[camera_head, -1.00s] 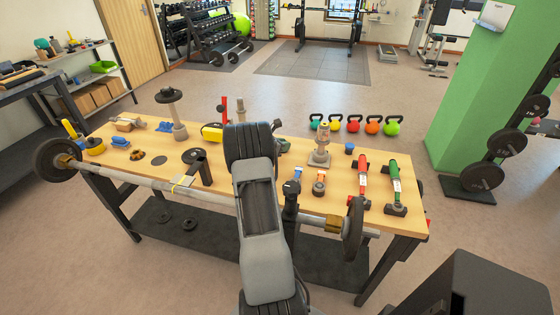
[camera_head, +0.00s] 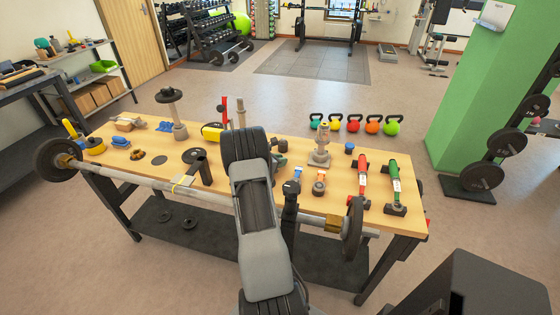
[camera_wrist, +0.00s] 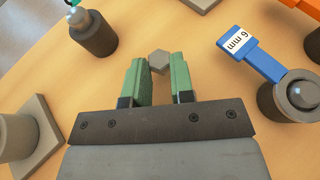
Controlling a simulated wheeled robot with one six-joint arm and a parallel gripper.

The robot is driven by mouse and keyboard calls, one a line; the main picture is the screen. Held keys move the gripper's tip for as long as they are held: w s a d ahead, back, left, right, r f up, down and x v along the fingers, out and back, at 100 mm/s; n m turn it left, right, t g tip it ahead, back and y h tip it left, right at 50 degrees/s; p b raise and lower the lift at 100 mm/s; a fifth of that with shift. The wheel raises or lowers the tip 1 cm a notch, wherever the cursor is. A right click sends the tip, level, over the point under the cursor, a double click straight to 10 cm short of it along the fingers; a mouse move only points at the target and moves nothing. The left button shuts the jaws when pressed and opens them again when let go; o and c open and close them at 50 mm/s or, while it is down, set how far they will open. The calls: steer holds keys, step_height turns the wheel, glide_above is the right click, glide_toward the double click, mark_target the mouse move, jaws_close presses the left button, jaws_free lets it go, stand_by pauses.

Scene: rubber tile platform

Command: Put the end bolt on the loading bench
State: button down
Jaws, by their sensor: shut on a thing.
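The end bolt (camera_wrist: 158,61) shows in the wrist view as a small grey hexagonal head between the two green fingertips. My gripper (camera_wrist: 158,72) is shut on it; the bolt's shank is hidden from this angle. The loading bench (camera_head: 330,193) has a pale wooden top on dark legs and fills the middle of the head view. Its wood also shows below the fingers in the wrist view (camera_wrist: 205,40). In the head view my arm hides the gripper and the bolt. I cannot tell how high the bolt is over the wood.
A barbell (camera_head: 215,194) lies along the bench's front edge. In the wrist view a blue 6 mm tag (camera_wrist: 250,52) and round grey part (camera_wrist: 291,95) are right, a dark cylinder (camera_wrist: 94,34) upper left. A grey stand (camera_head: 320,150) and red and green tools stand right.

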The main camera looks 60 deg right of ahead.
steer(key=shift+f, duration=0.1)
steer(key=shift+a+f+b, duration=0.1)
steer(key=shift+f+b, duration=0.5)
steer(key=shift+b, duration=0.1)
steer(key=c, duration=1)
jaws_free()
steer(key=shift+s+f, duration=0.1)
steer(key=shift+f, duration=0.1)
steer(key=shift+r+p, duration=0.3)
steer(key=shift+r, duration=0.05)
steer(key=shift+r+p, duration=0.55)
steer(key=b+v, duration=0.1)
steer(key=v, duration=1.1)
steer(key=shift+r, duration=0.1)
